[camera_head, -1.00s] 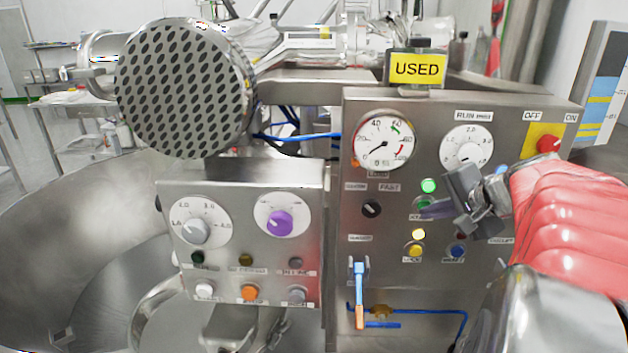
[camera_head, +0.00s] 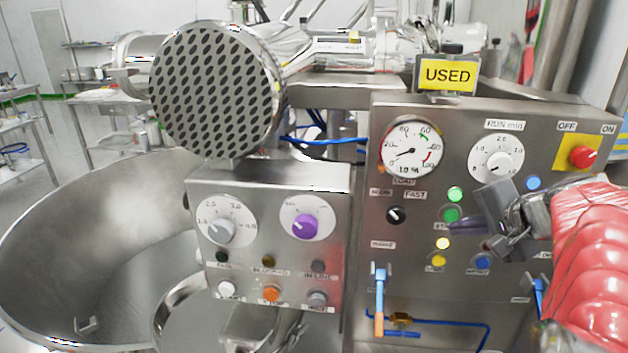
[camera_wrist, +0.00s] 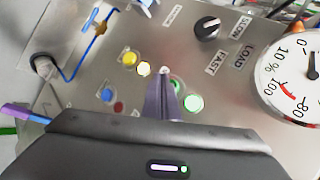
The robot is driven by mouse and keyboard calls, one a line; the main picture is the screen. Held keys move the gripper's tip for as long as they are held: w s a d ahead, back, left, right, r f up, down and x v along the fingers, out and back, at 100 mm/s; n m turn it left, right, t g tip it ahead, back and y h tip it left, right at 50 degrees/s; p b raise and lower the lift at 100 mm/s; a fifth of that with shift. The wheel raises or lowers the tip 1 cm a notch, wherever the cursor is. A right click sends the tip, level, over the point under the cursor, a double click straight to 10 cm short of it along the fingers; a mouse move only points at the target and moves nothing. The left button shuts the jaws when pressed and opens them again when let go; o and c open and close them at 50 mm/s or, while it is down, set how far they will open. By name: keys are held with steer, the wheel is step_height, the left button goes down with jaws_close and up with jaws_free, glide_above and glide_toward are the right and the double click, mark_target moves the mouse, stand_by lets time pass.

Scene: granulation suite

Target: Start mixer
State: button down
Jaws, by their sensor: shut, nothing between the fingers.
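The mixer's grey control panel (camera_head: 420,275) fills the right half of the head view. A lit green lamp (camera_head: 455,194) sits above a green button (camera_head: 451,214). My gripper (camera_head: 455,228) is shut and empty, its purple fingertips just below and right of that button. In the wrist view the fingertips (camera_wrist: 164,80) overlap part of the green button (camera_wrist: 177,86), beside the lit green lamp (camera_wrist: 193,103). I cannot tell whether they touch the panel. A red rotary switch (camera_head: 583,156) sits on a yellow plate marked OFF and ON. The load gauge (camera_head: 408,147) needle points low left.
A black slow/fast selector (camera_head: 396,215) is left of the green button. Below are a lit yellow lamp (camera_head: 443,243), a yellow button (camera_head: 438,260) and a blue button (camera_head: 482,262). A second control box (camera_head: 275,187) stands left, by the large steel bowl (camera_head: 60,230).

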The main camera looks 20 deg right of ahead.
steer(key=shift+s+a, duration=0.35)
steer(key=shift+s, duration=0.3)
steer(key=shift+s+a, duration=0.35)
steer(key=shift+s, duration=0.25)
steer(key=shift+s+a, duration=0.35)
steer(key=shift+s, duration=0.3)
